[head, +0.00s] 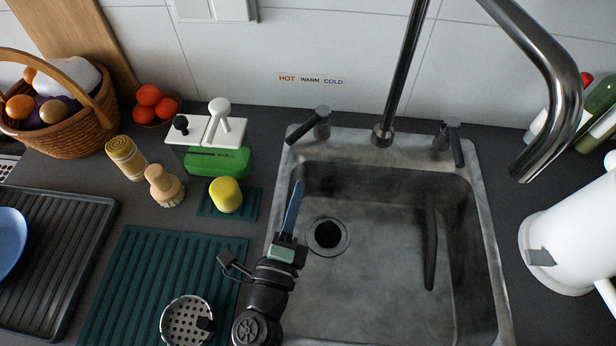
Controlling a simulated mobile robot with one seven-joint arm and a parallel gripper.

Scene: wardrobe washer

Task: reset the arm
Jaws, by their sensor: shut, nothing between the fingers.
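My arm rises from the bottom of the head view. My gripper (293,208) points away from me over the left side of the sink (385,300). Its blue fingers look closed together, with nothing held between them. Below and to its right is the dark drain hole in the sink floor. I cannot tell how high the fingertips are above the sink.
A tall faucet (403,60) arches over the sink's back and right. A yellow sponge (226,194), a wooden brush (164,186) and a green drying mat (150,275) lie left. A white kettle (570,235) stands right. The sink's right half has free room.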

